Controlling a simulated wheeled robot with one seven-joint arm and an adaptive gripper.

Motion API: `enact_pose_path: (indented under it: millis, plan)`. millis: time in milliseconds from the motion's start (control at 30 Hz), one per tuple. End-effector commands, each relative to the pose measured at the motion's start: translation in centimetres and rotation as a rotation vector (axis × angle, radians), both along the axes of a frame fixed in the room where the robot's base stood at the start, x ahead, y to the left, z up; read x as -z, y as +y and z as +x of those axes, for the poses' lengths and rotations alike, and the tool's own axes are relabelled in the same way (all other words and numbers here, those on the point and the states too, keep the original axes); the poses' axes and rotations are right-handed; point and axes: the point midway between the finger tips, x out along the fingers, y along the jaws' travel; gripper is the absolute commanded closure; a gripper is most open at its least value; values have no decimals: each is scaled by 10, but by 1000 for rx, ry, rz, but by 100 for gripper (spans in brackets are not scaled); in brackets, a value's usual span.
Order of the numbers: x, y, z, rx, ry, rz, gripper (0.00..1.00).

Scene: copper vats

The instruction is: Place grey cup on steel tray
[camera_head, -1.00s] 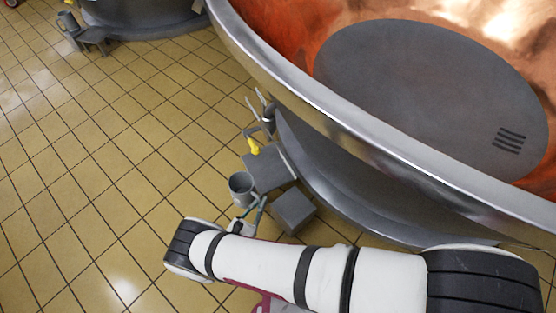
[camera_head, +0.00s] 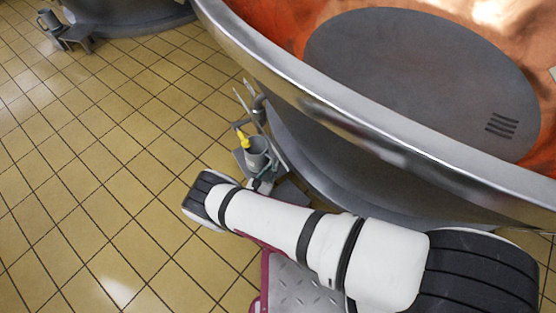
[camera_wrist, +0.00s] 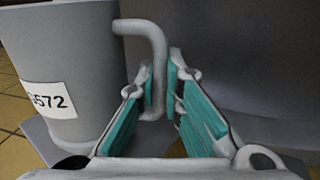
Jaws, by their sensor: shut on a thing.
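In the wrist view the cup (camera_wrist: 66,75) fills the left side, with a white label ending in "572". My gripper (camera_wrist: 160,90) is shut on its hooked handle (camera_wrist: 152,60), which sits between the teal finger pads. The plate also shows below the cup in the wrist view (camera_wrist: 38,138). I cannot tell whether the cup touches it.
The large copper vat (camera_head: 420,150) rises on the right. Open tiled floor (camera_head: 110,170) lies left.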

Motion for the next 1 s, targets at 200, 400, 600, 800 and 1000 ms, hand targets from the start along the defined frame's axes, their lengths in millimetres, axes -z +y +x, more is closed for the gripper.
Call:
enact_pose_path:
  millis: [200, 400, 600, 800, 1000]
  plan:
    - [1, -18, 33, 5, -2, 0, 100]
    - [16, -17, 34, 1, -1, 0, 100]
    - [15, -17, 34, 1, -1, 0, 100]
    - [18, -16, 34, 1, -1, 0, 85]
    - [18, -17, 34, 1, -1, 0, 72]
